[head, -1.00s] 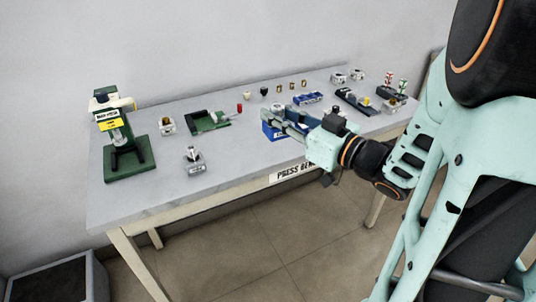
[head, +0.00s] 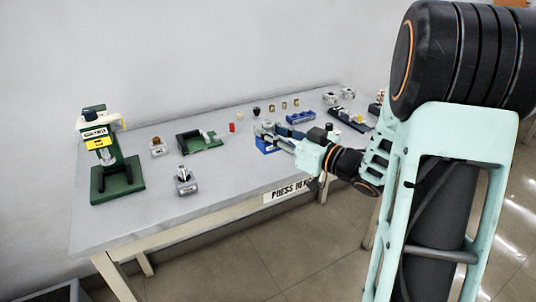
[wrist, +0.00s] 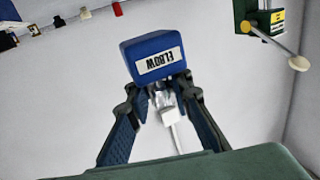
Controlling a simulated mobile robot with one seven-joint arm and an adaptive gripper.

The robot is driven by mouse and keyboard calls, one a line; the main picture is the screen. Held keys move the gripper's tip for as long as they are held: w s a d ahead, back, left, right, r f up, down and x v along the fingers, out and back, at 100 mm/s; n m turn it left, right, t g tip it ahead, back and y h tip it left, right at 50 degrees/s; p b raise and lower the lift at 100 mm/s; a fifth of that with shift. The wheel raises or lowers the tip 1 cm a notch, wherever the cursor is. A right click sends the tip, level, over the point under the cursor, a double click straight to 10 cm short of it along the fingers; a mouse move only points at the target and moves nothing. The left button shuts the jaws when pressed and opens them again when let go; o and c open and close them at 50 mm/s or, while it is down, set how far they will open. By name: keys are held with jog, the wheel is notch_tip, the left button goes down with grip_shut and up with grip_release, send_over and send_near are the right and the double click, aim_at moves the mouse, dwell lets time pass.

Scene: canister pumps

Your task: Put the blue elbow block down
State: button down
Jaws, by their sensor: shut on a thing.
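The blue elbow block (head: 264,146) is at the front middle of the bench (head: 225,172). My gripper (head: 273,138) is shut on it, reaching in from the right. In the wrist view the block (wrist: 152,52) sits between the tips of my gripper (wrist: 160,84), its white ELBOW label upside down and facing the camera. I cannot tell whether the block's underside touches the bench top.
A green press (head: 113,168) stands at the left end. A small grey fixture (head: 185,183) and a green tray (head: 203,147) lie left of my gripper. A blue rack (head: 300,118) and several small parts stand behind it.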

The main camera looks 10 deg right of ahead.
jog(key=w+f, duration=0.1)
jog(key=f, duration=0.1)
jog(key=w+f+b, duration=0.1)
jog(key=w, duration=0.1)
jog(key=w+f, duration=0.1)
jog(key=f, duration=0.1)
jog(key=shift+w+d+f+b, duration=0.15)
jog(key=shift+d+f+b, duration=0.15)
jog(key=shift+d, duration=0.05)
jog(key=shift+w+f+b, duration=0.15)
jog(key=shift+f+b, duration=0.15)
jog(key=shift+f, duration=1.1)
jog(key=shift+f, duration=0.2)
jog(key=c, duration=1.7)
grip_release()
jog(key=shift+c, duration=0.2)
